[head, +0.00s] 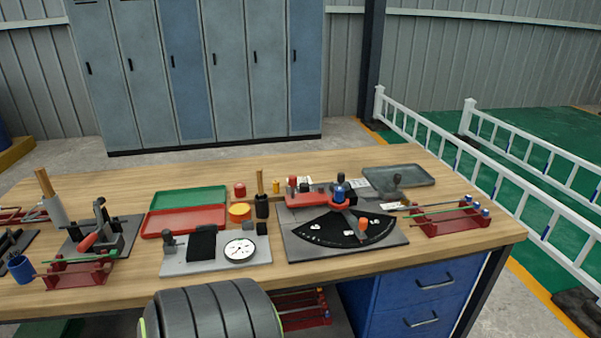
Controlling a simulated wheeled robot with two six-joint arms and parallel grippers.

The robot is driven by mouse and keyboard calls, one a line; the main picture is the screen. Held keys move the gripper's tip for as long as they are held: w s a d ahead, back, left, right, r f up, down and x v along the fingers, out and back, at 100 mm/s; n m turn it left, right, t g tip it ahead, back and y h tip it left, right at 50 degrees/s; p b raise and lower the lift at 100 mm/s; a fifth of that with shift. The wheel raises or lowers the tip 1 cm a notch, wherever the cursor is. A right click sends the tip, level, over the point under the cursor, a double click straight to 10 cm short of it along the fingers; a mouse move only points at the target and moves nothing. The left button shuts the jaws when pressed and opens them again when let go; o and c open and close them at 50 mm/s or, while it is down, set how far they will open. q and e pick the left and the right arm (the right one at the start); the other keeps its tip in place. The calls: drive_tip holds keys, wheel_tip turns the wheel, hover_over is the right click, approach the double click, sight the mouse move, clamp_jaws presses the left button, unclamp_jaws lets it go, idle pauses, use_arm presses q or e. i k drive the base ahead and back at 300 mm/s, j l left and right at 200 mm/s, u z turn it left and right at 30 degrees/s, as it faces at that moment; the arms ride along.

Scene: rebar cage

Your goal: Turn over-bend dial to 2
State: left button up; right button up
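A bending station (405,242) stands right of the middle of the workbench. It has a grey base plate, a black fan-shaped scale (330,228) with white marks, and a red arm (307,199). A blue knob (339,193) sits at the pivot, and an orange-red knob (363,223) stands on a lever over the scale. I cannot tell for sure which part is the over-bend dial, and no setting is readable. A white round gauge (239,249) with a needle lies on a separate grey plate to the left. Neither of my grippers is in view.
The wooden workbench (460,243) also holds a green and red tray (185,218), a grey tray (412,176), and red racks with rods at right (448,221) and left (75,272). Clamp tools stand at left. Blue drawers (418,300) are below. Lockers stand behind, and a white fence is at right.

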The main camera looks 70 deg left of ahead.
sight(304, 187)
drive_tip(key=u, duration=1.8)
